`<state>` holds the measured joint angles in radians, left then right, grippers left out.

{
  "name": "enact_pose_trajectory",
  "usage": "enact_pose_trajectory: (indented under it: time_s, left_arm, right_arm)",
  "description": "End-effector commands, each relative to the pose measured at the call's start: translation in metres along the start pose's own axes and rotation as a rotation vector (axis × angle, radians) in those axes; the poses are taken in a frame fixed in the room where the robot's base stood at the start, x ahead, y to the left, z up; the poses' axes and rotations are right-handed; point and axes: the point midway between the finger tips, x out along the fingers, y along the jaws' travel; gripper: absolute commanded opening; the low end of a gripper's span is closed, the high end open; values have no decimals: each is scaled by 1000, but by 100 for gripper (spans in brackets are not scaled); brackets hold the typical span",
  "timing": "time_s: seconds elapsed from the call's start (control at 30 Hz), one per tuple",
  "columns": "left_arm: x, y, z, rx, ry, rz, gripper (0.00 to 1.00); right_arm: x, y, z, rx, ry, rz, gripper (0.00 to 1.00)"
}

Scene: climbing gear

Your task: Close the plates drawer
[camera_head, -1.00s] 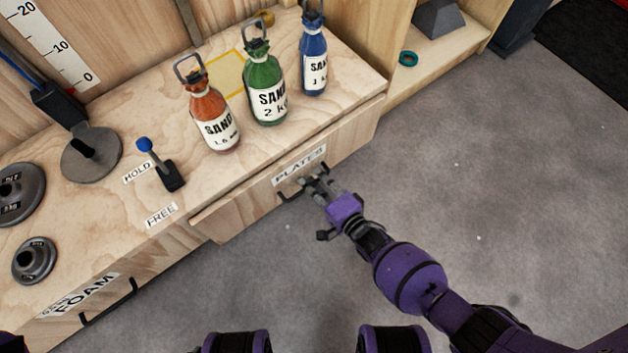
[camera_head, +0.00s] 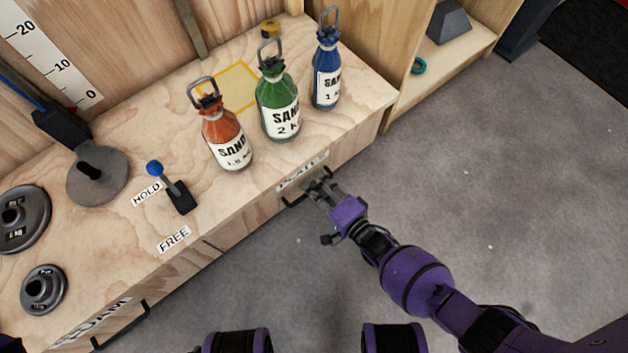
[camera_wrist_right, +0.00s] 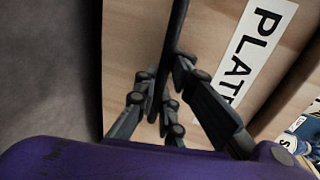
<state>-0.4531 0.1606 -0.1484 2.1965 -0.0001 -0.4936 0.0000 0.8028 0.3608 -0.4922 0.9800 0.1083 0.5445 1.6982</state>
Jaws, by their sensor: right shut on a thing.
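The plates drawer (camera_head: 268,207) is in the front of the wooden bench, with a white PLATES label near its top edge. In the head view its front looks about level with the bench front. My right gripper (camera_head: 314,192) is at the drawer's dark bar handle (camera_head: 291,201). In the right wrist view the fingers (camera_wrist_right: 168,105) are shut around the handle (camera_wrist_right: 172,50), close to the wooden front and its label (camera_wrist_right: 255,48). The fingers partly hide the handle. My left gripper is not in view.
Orange (camera_head: 226,140), green (camera_head: 278,105) and blue (camera_head: 327,75) sand bottles stand on the bench top above the drawer. A blue-knobbed lever (camera_head: 173,188) sits between the HOLD and FREE labels. The foam drawer handle (camera_head: 122,326) is at lower left. Grey floor (camera_head: 500,190) is open at right.

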Motion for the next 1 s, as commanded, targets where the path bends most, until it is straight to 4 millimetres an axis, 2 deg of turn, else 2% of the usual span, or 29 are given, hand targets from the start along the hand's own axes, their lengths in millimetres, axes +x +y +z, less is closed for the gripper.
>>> enact_pose_trajectory:
  time_s: [0.3, 0.33, 0.4, 0.7, 0.87, 1.0]
  left_arm:
    - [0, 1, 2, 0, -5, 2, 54]
    - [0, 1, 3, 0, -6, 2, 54]
    - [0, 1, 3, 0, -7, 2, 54]
    - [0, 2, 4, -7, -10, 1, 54]
    - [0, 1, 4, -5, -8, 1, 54]
    - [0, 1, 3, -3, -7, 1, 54]
  right_arm:
    - [3, -1, -1, 0, 2, 1, 0]
    - [2, -1, -1, 0, 2, 1, 11]
    - [2, -1, -1, 0, 2, 1, 17]
    - [0, -1, -1, 0, 1, 1, 17]
    - [-17, 1, -1, -2, 2, 4, 17]
    - [-47, 1, -1, -1, 1, 5, 17]
